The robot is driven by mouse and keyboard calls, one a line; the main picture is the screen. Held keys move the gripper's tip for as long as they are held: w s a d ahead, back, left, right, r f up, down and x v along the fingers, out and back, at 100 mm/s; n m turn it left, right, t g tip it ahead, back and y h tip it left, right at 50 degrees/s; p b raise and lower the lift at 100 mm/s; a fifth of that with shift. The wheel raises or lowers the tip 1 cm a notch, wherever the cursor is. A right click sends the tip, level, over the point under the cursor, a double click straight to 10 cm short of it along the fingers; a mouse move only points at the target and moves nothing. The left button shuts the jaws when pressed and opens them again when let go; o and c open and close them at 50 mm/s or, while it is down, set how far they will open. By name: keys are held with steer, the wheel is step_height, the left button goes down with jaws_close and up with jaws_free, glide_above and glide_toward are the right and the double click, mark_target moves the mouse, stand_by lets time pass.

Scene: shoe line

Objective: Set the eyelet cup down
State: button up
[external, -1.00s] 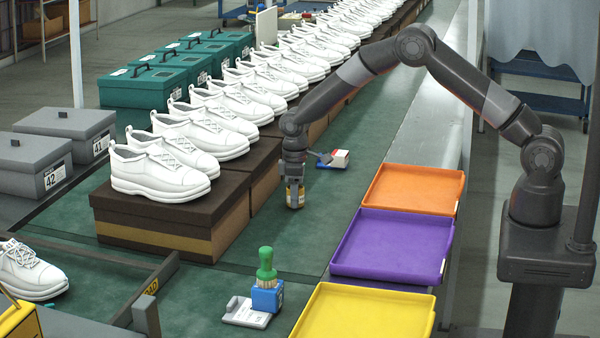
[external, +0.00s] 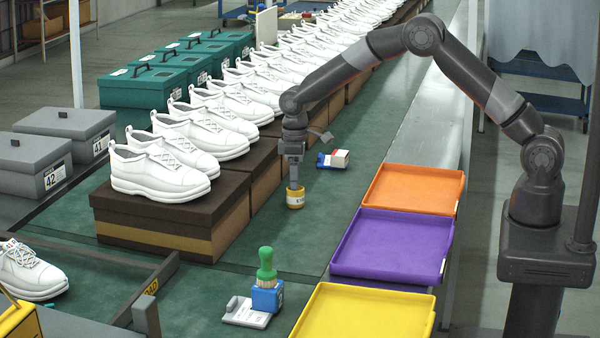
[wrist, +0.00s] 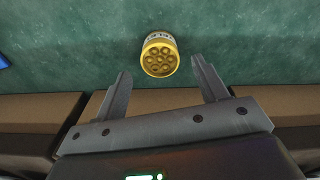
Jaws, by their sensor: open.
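The eyelet cup (external: 295,199) is a small yellow cup with a pale label band. It stands upright on the green belt (external: 310,240), just right of the row of brown shoe boxes. In the wrist view the cup (wrist: 159,56) shows its top with several round eyelets inside. My gripper (external: 293,185) is directly above the cup in the external view. In the wrist view my gripper (wrist: 163,82) has its two fingers spread apart, with the cup beyond and between their tips. The fingers do not touch the cup there.
A green-handled stamp (external: 265,278) on a blue block stands in front. Orange (external: 411,169), purple (external: 350,270) and yellow (external: 320,295) trays line the right side. White shoes (external: 160,172) stand on boxes at left.

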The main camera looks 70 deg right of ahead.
steer(key=s+a+r+t, duration=0.1)
steer(key=s+r, duration=0.3)
steer(key=r, duration=0.5)
steer(key=s+a+r, duration=0.1)
steer(key=s+r, duration=0.3)
steer(key=r, duration=0.5)
steer(key=s+a+r+m+t, duration=0.1)
steer(key=s+r+t, duration=0.1)
steer(key=s+r, duration=0.7)
steer(key=s+a+m+t, duration=0.1)
steer(key=s+a+t, duration=0.1)
steer(key=s, duration=2.4)
steer(key=shift+r+m+t, duration=0.25)
steer(key=shift+m+t, duration=0.05)
